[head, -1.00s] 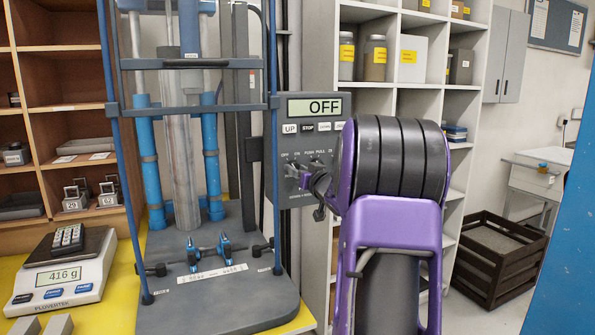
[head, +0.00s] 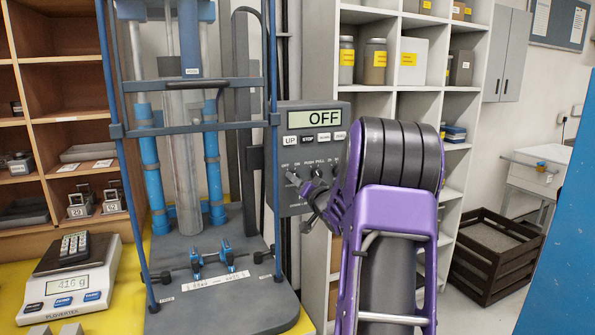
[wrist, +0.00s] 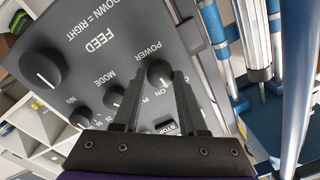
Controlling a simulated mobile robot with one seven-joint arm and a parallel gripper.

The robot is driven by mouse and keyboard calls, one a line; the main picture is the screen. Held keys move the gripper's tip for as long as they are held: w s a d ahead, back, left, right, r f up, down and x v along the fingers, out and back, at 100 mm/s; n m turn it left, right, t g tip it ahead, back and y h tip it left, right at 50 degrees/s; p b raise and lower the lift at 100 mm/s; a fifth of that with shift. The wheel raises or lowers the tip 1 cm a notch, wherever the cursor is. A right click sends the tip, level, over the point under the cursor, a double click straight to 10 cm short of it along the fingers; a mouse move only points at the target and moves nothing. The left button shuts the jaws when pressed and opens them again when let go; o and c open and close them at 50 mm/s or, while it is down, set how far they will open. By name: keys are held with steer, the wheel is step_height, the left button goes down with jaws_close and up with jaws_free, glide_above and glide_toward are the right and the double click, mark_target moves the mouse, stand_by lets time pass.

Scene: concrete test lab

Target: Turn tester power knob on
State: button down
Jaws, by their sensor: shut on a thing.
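The tester's grey control panel (head: 300,145) stands at the middle, with a display (head: 315,118) reading OFF. The power knob (wrist: 159,73) is a black round knob with a white mark, beside the word POWER in the wrist view. My gripper (wrist: 160,76) has one finger on each side of this knob and is shut on it. In the head view my gripper (head: 299,184) is at the lower left of the panel, and it hides part of the knob row. The fingers cover some of the markings around the knob.
The mode knob (wrist: 114,97) and the larger feed knob (wrist: 43,68) sit close by on the same panel. The tester's blue frame rods (head: 271,60) stand just left of the panel. A scale (head: 70,285) is at lower left.

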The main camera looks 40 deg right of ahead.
steer(key=shift+m+p, duration=1.6)
steer(key=shift+m, duration=1.7)
steer(key=shift+c, duration=2.3)
jaws_free()
steer(key=shift+s, duration=0.1)
steer(key=s+a, duration=0.2)
steer(key=s, duration=0.6)
steer(key=s+a, duration=0.1)
steer(key=s, duration=0.7)
steer(key=shift+s+a+f+b, duration=0.35)
steer(key=shift+s+a, duration=0.05)
